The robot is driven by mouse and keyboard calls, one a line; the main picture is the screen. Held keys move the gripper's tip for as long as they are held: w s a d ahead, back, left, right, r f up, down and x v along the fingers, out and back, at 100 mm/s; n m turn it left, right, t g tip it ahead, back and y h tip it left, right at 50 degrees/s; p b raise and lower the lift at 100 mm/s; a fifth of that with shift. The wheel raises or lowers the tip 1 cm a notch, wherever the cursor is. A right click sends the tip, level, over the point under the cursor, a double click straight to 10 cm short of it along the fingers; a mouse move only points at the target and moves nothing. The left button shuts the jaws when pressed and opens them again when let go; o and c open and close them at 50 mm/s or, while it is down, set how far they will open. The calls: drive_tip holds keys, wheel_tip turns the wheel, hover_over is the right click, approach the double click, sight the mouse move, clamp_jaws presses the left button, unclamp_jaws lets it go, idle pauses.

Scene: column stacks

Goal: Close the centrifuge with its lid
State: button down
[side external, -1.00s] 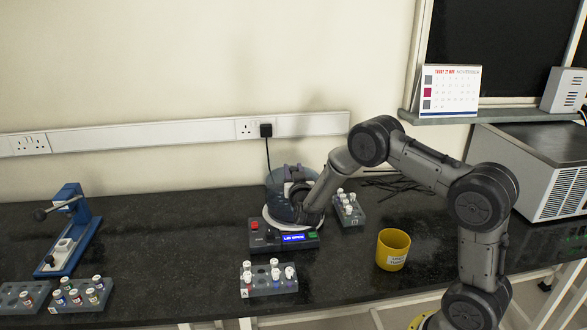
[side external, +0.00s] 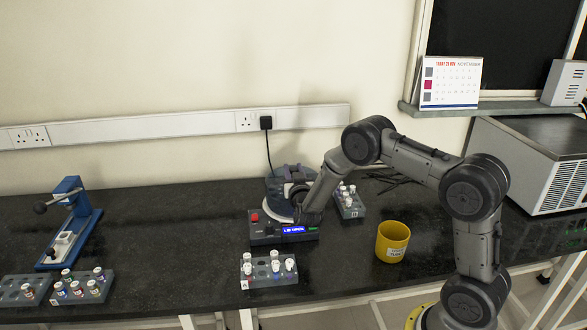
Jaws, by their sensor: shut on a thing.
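The centrifuge (side external: 267,236) stands on the dark bench in the middle of the side external view. It has a pale round rim, a red button and a lit blue display that seems to read "LID OPEN". Its lid (side external: 274,187) shows as a greyish-blue shape at the back of the machine, partly hidden by my arm. My gripper (side external: 296,193) is over the right part of the centrifuge, shut on the lid. The fingertips are small and mostly hidden, and I cannot tell the lid's exact angle.
A tube rack (side external: 268,282) stands in front of the centrifuge and another rack (side external: 350,210) close to its right. A yellow cup (side external: 391,241) is further right. A blue press-like device (side external: 72,225) and more racks (side external: 82,290) are at left. The bench between is clear.

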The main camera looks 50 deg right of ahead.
drive_tip(key=shift+f, duration=0.35)
unclamp_jaws()
idle(0.6)
drive_tip(key=shift+r, duration=2.95)
